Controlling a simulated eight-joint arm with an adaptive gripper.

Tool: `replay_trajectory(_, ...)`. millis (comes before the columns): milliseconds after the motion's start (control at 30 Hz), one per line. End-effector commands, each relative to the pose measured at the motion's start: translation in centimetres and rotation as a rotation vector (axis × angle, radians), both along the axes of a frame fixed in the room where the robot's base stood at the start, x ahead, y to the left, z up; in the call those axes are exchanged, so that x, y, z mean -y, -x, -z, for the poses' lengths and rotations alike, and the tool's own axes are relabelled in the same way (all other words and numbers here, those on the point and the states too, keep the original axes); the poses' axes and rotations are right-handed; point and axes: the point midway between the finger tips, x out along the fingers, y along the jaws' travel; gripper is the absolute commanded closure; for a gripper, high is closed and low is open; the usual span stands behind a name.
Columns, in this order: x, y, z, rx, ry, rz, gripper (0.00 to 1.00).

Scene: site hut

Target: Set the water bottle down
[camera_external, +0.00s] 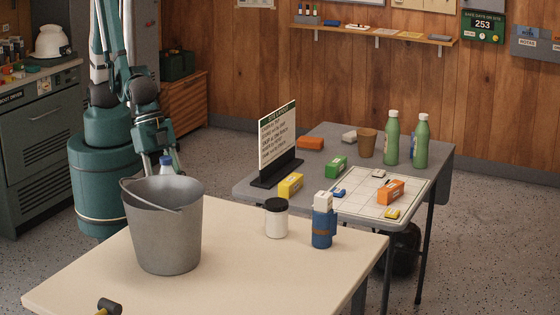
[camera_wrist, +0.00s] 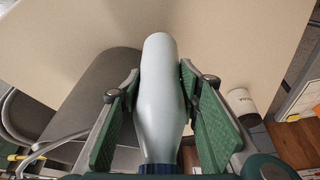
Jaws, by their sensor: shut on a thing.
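The water bottle (camera_wrist: 158,95) is pale blue-white with a dark blue cap. My gripper (camera_wrist: 160,85) is shut on it, with a green-padded finger on each side of its body. In the external view my gripper (camera_external: 156,158) points down behind the grey bucket, and only the blue cap and upper part of the bottle (camera_external: 166,167) show there. The bucket hides the rest. In the wrist view the bottle's far end is seen against the cream table (camera_wrist: 235,40). I cannot tell whether its base touches the tabletop.
The bucket (camera_external: 165,235) stands close by, on the left in the wrist view (camera_wrist: 95,85). A white jar (camera_external: 276,220) and a blue flask (camera_external: 322,228) stand farther right. A hammer (camera_external: 106,306) lies near the front edge. The table's middle is clear.

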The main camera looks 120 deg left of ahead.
Motion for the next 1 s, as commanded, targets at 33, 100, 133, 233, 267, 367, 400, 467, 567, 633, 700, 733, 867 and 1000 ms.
replay_trajectory(33,0.0,0.0,0.1,0.000,0.000,0.000,0.86)
replay_trajectory(100,0.0,0.0,0.4,0.000,0.000,0.000,0.86)
replay_trajectory(133,0.0,0.0,0.5,0.000,0.000,0.000,0.86)
replay_trajectory(233,0.0,0.0,1.3,0.000,0.000,0.000,0.86)
replay_trajectory(267,0.0,0.0,1.6,0.000,0.000,0.000,0.86)
replay_trajectory(367,0.0,-0.1,2.6,0.000,0.000,0.000,0.86)
replay_trajectory(400,0.0,-0.1,2.9,0.000,0.000,0.000,0.86)
replay_trajectory(467,0.0,0.0,3.4,0.000,0.000,0.000,0.86)
replay_trajectory(567,0.7,0.0,3.8,0.001,0.002,0.002,0.86)
replay_trajectory(633,0.8,0.0,3.9,0.001,0.002,0.002,0.86)
replay_trajectory(700,0.8,0.0,3.9,0.001,0.002,0.001,0.86)
replay_trajectory(733,0.8,0.0,3.9,0.001,0.002,0.001,0.86)
replay_trajectory(867,0.8,0.0,3.8,0.001,0.002,0.001,0.86)
replay_trajectory(1000,0.8,0.0,4.1,0.001,0.002,0.001,0.86)
